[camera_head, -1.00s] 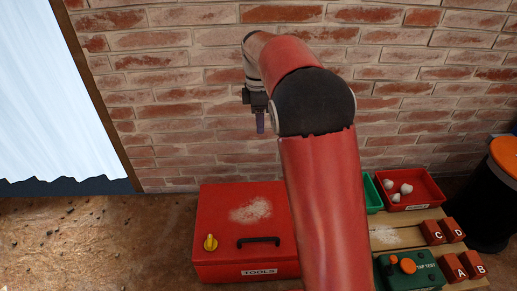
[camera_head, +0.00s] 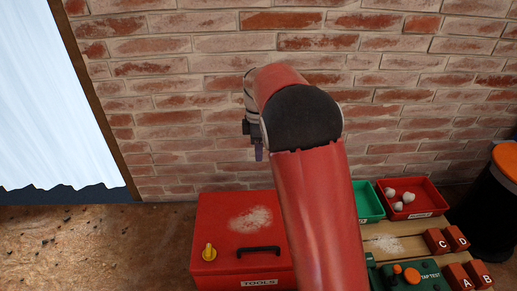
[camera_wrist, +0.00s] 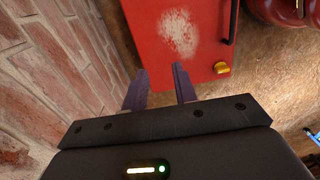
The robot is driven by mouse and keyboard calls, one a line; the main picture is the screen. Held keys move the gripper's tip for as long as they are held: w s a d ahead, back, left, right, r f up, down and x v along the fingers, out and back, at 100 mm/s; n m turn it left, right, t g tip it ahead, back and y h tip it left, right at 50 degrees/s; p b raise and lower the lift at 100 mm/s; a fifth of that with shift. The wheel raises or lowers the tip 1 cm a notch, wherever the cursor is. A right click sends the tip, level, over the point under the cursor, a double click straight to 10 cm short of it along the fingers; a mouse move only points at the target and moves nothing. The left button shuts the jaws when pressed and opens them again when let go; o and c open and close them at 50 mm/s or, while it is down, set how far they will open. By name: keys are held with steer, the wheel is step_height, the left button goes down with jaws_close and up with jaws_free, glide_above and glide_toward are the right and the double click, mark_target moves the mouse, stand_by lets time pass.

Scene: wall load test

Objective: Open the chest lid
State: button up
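The red tool chest (camera_head: 218,227) stands on the floor against the brick wall, its lid shut. On its lid are a black handle (camera_head: 258,248), a yellow knob (camera_head: 209,252) and a pale scuffed patch. A "TOOLS" label is on its front. My gripper (camera_head: 258,153) is above the chest's back edge, near the wall, apart from it. In the wrist view my gripper (camera_wrist: 159,84) shows two purple fingers spread with nothing between them. The red chest lid (camera_wrist: 165,55) lies beyond the fingertips, with the yellow knob (camera_wrist: 221,68) and black handle (camera_wrist: 231,22) to the right.
The brick wall (camera_head: 160,110) is close behind my gripper. Right of my arm are a green bin (camera_head: 367,203), a red bin (camera_head: 428,204) with white lumps, lettered red blocks (camera_head: 436,241) and a green "TAP TEST" box (camera_head: 430,272). The floor left is open.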

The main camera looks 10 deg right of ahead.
jaws_close()
steer(key=shift+c, duration=2.4)
jaws_free()
steer(key=o, duration=0.7)
steer(key=shift+c, duration=0.2)
steer(key=shift+r, duration=0.1)
step_height(320, 180, up, 8)
steer(key=p, duration=0.1)
steer(key=shift+w+p, duration=0.2)
steer(key=shift+p, duration=0.15)
